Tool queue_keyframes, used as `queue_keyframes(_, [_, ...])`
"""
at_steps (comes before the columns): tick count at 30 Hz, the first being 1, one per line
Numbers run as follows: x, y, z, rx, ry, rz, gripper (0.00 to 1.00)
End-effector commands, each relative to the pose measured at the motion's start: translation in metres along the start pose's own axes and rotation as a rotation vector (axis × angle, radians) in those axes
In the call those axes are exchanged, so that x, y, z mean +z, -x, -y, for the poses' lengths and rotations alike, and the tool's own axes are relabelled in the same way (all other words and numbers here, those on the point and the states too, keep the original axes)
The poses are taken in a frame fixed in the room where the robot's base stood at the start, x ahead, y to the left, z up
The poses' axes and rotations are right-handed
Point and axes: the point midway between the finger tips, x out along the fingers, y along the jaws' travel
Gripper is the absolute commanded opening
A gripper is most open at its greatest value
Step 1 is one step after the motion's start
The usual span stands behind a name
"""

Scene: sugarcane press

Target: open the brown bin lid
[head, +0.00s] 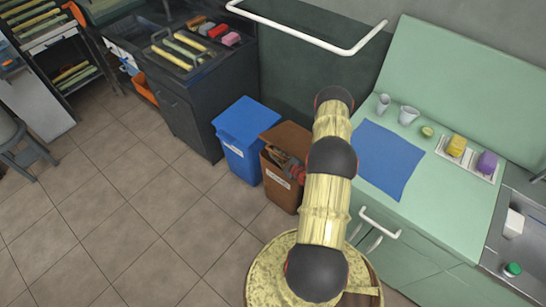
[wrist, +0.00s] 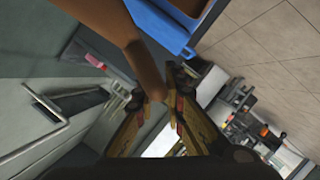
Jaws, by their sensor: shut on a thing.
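The brown bin (head: 283,193) stands on the floor beside the green counter. Its brown lid (head: 288,137) shows at the top, and a dark gap shows below the lid near my gripper. My gripper (head: 289,168) is at the top of the bin, partly hidden behind my arm. In the wrist view the brown lid (wrist: 148,62) runs down between the two fingers of my gripper (wrist: 158,96), which are shut on its edge. How far the lid is raised is hard to tell.
A dark cabinet (head: 190,110) stands behind left. The tiled floor (head: 130,220) in front is clear.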

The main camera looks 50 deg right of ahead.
Motion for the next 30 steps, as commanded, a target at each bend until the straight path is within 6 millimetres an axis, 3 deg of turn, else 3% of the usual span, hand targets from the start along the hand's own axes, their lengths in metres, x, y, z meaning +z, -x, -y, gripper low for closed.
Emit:
queue_keyframes(8, [0.0006,-0.0006,-0.0001,0.001,0.000,0.001,0.00])
queue_keyframes(9, [0.0006,-0.0005,-0.0001,0.001,0.000,0.001,0.13])
queue_keyframes(18, [0.0003,-0.0004,0.0007,0.000,0.000,0.000,0.30])
queue_keyframes(30, [-0.0034,0.0009,-0.0027,0.000,0.000,0.000,0.30])
